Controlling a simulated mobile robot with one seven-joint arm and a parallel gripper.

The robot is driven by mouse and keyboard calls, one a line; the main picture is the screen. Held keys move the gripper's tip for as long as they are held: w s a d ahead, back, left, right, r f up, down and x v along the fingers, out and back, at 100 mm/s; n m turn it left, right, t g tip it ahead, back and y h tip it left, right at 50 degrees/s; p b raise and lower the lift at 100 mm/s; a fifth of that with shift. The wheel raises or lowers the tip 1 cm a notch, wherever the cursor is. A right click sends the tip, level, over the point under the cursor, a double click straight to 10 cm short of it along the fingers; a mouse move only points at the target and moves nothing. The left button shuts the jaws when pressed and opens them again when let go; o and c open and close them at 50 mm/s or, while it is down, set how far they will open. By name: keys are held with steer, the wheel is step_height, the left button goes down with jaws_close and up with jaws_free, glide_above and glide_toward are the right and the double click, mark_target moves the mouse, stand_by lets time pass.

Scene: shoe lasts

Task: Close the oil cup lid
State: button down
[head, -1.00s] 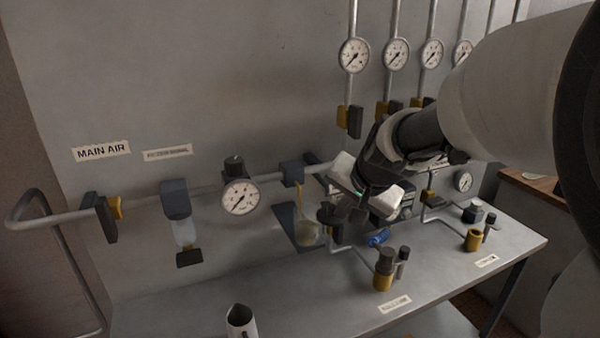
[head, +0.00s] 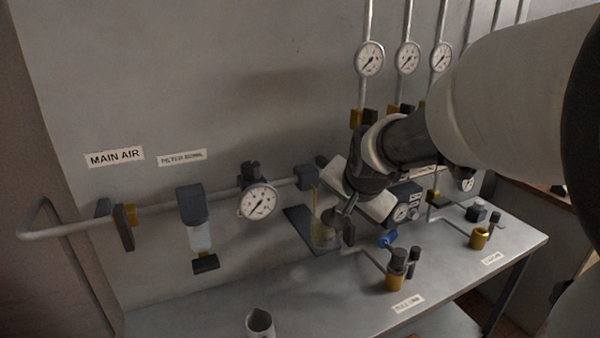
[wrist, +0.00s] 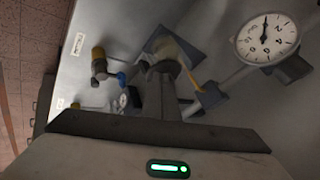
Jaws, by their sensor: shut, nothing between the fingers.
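A translucent yellowish cup (head: 325,236), which looks like the oil cup, stands against the wall panel above the bench. A dark blue plate (head: 299,224) sits beside it; whether that is its lid I cannot tell. My gripper (head: 345,229) is shut and empty, its fingers just right of the cup in the head view and partly over it. In the wrist view my gripper (wrist: 166,68) points at the yellowish cup (wrist: 178,47), with the blue plate (wrist: 192,38) around it. Contact is not clear, and the fingers hide part of the cup.
A gauge (head: 257,202) is to the left. A blue-handled valve (head: 388,239) and brass fitting (head: 396,270) stand right. A pitcher (head: 260,324) is at the bench front.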

mark_target(324, 219)
steer(key=shift+w+a+f+b, duration=0.15)
steer(key=shift+w+a+b, duration=0.1)
steer(key=shift+a+b, duration=0.45)
steer(key=shift+w+a+f+b, duration=0.15)
steer(key=shift+w+a+b, duration=0.05)
steer(key=shift+a+b, duration=0.45)
steer(key=shift+w+a+r+b, duration=0.25)
steer(key=shift+w+a+b, duration=0.65)
steer(key=shift+a+b, duration=0.3)
steer(key=shift+d, duration=0.15)
steer(key=shift+w+d, duration=0.3)
steer(key=shift+d, duration=0.3)
